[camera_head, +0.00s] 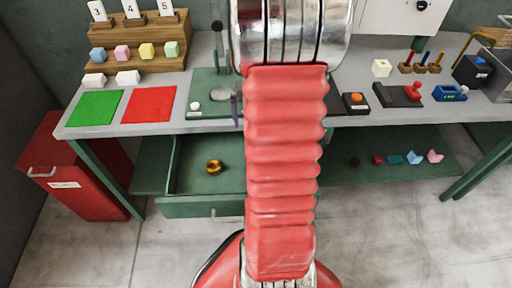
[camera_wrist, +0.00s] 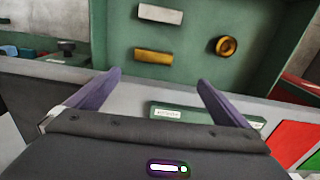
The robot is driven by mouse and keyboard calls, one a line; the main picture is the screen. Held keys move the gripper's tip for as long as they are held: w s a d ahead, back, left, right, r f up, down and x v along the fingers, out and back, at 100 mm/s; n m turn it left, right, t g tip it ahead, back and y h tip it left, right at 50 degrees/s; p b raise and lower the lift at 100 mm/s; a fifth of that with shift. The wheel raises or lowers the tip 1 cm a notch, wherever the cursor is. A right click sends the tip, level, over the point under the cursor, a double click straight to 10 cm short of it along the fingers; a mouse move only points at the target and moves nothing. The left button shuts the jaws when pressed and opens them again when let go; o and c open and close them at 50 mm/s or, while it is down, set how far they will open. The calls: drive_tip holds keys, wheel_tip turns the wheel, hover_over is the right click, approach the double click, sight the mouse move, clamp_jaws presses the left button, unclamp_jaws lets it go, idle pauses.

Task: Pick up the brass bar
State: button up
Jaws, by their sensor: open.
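The brass bar (camera_wrist: 153,56) lies in the green open drawer (camera_wrist: 195,18) in the wrist view, lengthwise across the picture. In the head view my arm hides it. My gripper (camera_wrist: 159,77) is open and empty, with its two purple fingers apart. The bar shows beyond the fingertips, between their lines, and nothing touches it. The bench edge shows behind the fingers. In the head view my gripper is almost all hidden behind my red arm.
A silvery bar (camera_wrist: 160,14) and a brass ring (camera_wrist: 227,46) lie in the same drawer; the ring also shows in the head view (camera_head: 213,167). The drawer stands open below the grey bench (camera_head: 180,87). A red cabinet (camera_head: 75,170) stands at the left.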

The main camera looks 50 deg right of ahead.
drive_tip(key=shift+s+d+f, duration=0.4)
drive_tip(key=shift+d+f, duration=0.25)
drive_tip(key=shift+d, duration=0.05)
wheel_tip(320, 180, down, 9)
drive_tip(key=shift+r, duration=0.2)
drive_tip(key=shift+s+a+f, duration=0.1)
drive_tip(key=shift+s+f, duration=0.05)
drive_tip(key=shift+f, duration=1.15)
drive_tip(key=shift+s+a+f, duration=0.1)
drive_tip(key=shift+f, duration=1.2)
drive_tip(key=shift+c, duration=0.6)
